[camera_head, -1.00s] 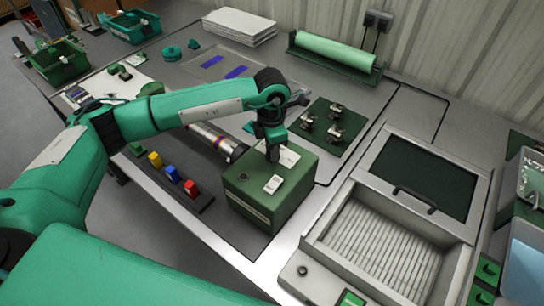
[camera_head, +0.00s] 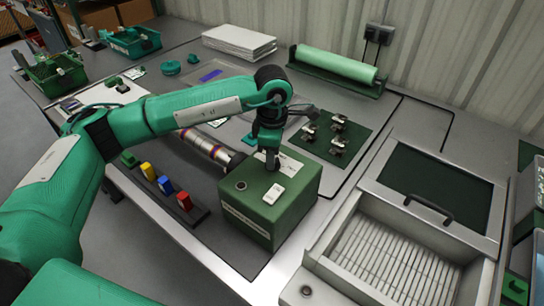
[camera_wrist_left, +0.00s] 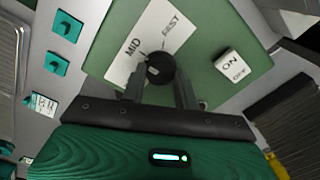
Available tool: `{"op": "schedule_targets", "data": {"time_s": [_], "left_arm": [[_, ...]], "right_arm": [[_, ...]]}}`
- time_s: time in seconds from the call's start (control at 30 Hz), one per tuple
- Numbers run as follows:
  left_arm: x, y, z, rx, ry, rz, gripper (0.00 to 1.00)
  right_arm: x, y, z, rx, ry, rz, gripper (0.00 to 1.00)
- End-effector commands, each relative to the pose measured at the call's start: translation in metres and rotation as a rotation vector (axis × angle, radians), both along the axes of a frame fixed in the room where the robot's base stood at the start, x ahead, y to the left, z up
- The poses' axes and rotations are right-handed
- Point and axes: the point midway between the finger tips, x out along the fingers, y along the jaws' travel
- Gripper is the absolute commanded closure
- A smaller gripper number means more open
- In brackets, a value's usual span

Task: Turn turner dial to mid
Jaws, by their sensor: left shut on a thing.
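The green turner box (camera_head: 285,215) stands on the bench in the head view. Its black dial (camera_wrist_left: 160,68) shows in the left wrist view beside a white label plate (camera_wrist_left: 143,40) reading MID and FAST. I cannot tell surely where the dial's pointer aims. My left gripper (camera_head: 271,163) points down on the box top. In the wrist view its fingers are on either side of the dial, shut on it. They hide the dial in the head view. A white ON/OFF switch (camera_wrist_left: 231,66) sits beside the dial.
A rotating striped roller (camera_head: 205,147) lies left of the box. A rack of coloured blocks (camera_head: 165,186) is at the bench's front edge. A green mat with small metal parts (camera_head: 325,150) is behind, and a metal basin (camera_head: 385,255) is to the right.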

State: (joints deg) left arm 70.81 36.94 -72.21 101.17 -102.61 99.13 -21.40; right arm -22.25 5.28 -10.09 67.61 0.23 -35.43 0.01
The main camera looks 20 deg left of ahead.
Motion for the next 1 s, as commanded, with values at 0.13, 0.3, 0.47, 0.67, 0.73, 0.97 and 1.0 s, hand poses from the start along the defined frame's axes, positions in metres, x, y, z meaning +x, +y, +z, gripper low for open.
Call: {"op": "schedule_targets", "data": {"time_s": [0.13,0.3,0.47,0.67,0.73,0.97,1.0], "left_arm": [[0.0006,-0.0004,0.0010,-0.002,-0.003,-0.009,0.92],[0.0006,-0.0004,0.0013,-0.002,-0.002,-0.011,0.92],[0.0006,-0.0004,0.0013,-0.002,-0.002,-0.010,0.92],[0.0005,-0.0003,0.0010,-0.001,-0.002,-0.010,0.48],[0.0004,-0.0003,0.0007,-0.001,-0.001,-0.010,0.48],[0.0003,-0.0002,0.0026,0.000,-0.001,-0.010,0.48],[0.0003,-0.0002,0.0045,0.000,-0.001,-0.010,0.48]], "right_arm": [[0.0026,0.0011,0.0025,0.001,0.001,-0.001,0.64],[0.0029,0.0012,0.0032,0.001,0.001,-0.001,0.64],[0.0028,0.0011,0.0031,0.001,0.001,-0.001,0.64],[0.0021,0.0011,0.0028,0.001,0.002,0.000,0.64],[0.0020,0.0009,0.0028,-0.001,0.003,0.000,0.64],[0.0025,0.0009,0.0039,0.000,0.000,0.000,0.64],[0.0025,0.0010,0.0045,0.000,-0.003,0.001,0.64]]}}
